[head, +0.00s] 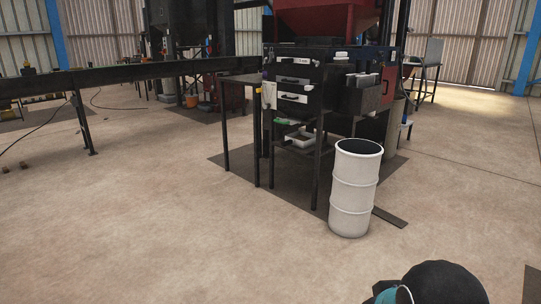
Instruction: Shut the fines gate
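I cannot pick out the fines gate for certain. A dark machine frame (303,58) with a red hopper (322,18) on top stands at the centre back. Its front has two light panels with dark handles (293,98), one above the other. A small red panel (387,92) is on its right side, partly behind a dark box (366,97). Whether any of these is the gate is too small to tell. My gripper is not in view. A black rounded part with a teal band at the bottom right looks like part of my arm, well apart from the machine.
A white open drum (356,190) stands in front of the machine's right leg. A dark side table (240,80) adjoins the machine's left. A long dark conveyor (125,79) runs left. A flat dark strip (390,217) lies beside the drum. The concrete floor in front is clear.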

